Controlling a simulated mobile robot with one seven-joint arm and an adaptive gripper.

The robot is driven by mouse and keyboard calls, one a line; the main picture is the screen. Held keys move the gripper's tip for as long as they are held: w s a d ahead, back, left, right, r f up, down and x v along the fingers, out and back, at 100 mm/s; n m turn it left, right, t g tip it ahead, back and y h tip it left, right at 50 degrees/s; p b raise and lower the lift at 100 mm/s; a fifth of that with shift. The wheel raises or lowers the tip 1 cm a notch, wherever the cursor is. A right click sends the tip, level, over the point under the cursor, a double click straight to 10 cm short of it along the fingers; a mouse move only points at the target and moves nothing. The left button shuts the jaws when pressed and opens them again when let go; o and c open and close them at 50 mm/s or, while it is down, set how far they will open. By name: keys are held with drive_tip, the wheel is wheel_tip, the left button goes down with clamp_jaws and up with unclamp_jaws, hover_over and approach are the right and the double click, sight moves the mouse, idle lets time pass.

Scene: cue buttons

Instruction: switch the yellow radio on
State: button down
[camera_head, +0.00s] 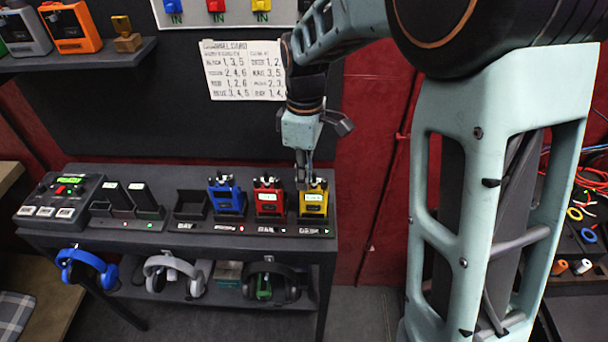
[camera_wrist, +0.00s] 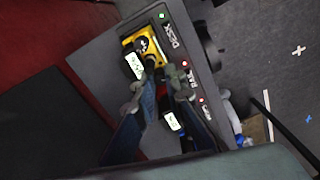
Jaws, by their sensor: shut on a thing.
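The yellow radio (camera_head: 313,207) stands upright at the right end of the row on the dark table, in the slot labelled DESK. My gripper (camera_head: 302,182) comes down from above at the radio's top left. Its fingers (camera_wrist: 155,76) are shut on a small part on top of the yellow radio, and they hide that part in both views.
The red radio (camera_head: 268,200) stands close on the left, then the blue radio (camera_head: 227,200) and an empty tray (camera_head: 190,206). A control box (camera_head: 60,200) is at far left. Headphones (camera_head: 170,272) hang below. A lettered sheet (camera_head: 243,70) is on the wall.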

drive_tip(key=c, duration=2)
unclamp_jaws()
drive_tip(key=shift+o, duration=0.2)
wheel_tip(320, 180, up, 12)
drive_tip(key=shift+w, duration=0.15)
